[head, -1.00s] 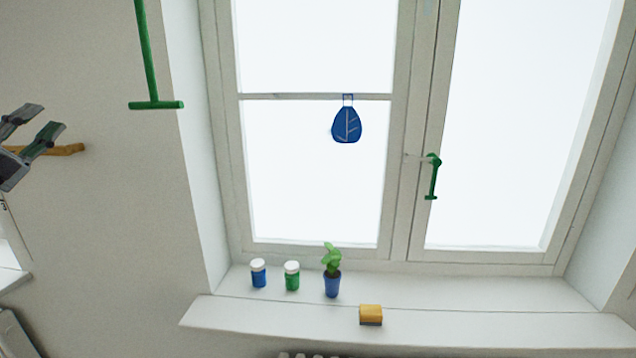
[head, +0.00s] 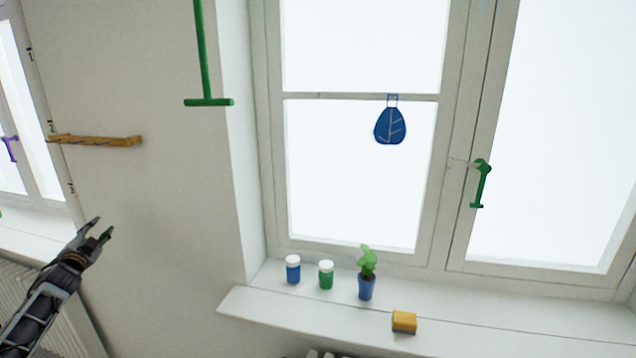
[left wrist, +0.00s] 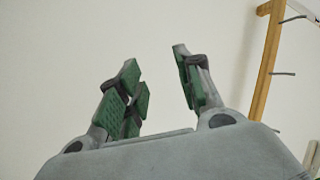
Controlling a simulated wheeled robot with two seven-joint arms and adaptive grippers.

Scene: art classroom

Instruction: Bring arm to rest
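My left gripper (head: 104,230) is at the lower left of the head view, in front of the bare wall and left of the window sill. In the left wrist view its two green-padded fingers (left wrist: 158,85) stand apart with nothing between them. Its arm comes in from the lower left corner. My right gripper is in neither view.
A wooden hook rail (head: 95,140) is on the wall above the gripper. A green T-shaped bar (head: 207,101) hangs beside the window. The sill (head: 330,318) bears a blue jar (head: 293,272), a green jar (head: 326,277), a potted plant (head: 366,287) and a yellow sponge (head: 404,321).

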